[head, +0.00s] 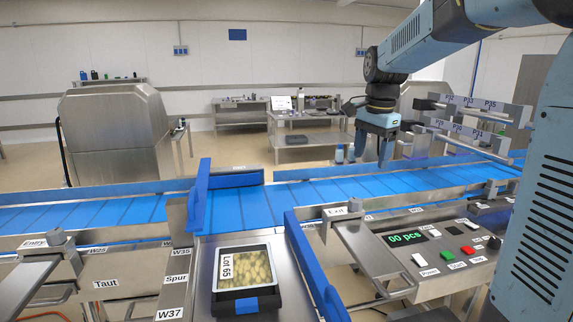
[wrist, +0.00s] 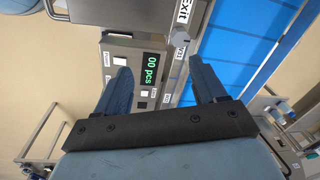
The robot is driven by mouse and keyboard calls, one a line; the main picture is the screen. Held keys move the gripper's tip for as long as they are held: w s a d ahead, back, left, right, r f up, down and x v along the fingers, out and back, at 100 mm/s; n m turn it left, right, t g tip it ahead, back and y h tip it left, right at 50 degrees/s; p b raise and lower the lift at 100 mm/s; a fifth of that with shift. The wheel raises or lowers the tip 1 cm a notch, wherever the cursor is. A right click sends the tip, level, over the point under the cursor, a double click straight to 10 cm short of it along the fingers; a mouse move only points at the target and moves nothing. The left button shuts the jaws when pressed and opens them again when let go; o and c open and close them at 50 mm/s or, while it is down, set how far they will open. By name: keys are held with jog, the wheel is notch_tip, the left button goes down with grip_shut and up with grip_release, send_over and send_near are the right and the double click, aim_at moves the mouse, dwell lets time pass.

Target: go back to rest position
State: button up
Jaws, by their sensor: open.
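My gripper (head: 371,158) hangs from my blue-grey arm above the far side of the blue conveyor, at the right of the head view. In the wrist view my gripper (wrist: 163,84) has its two dark fingers spread wide apart with nothing between them. Beyond the fingers the wrist view shows the control panel (wrist: 121,60) with a green "00 pcs" display, and the blue belt (wrist: 243,42) beside it. My gripper touches nothing that I can see.
A black-rimmed tray labelled "Lot 65" (head: 225,282) with yellowish pieces stands on the spur in front. Blue guide rails (head: 200,195) rise by the conveyor. The control panel (head: 440,245) is at lower right, a rack with labelled arms (head: 465,138) behind it at right.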

jog(key=s+f+n+t, duration=0.2)
jog(key=s+n, duration=0.3)
jog(key=s, duration=0.7)
jog(key=s+f+n+t, duration=0.2)
jog(key=s+n, duration=0.4)
jog(key=s, duration=0.7)
jog(key=shift+n, duration=0.3)
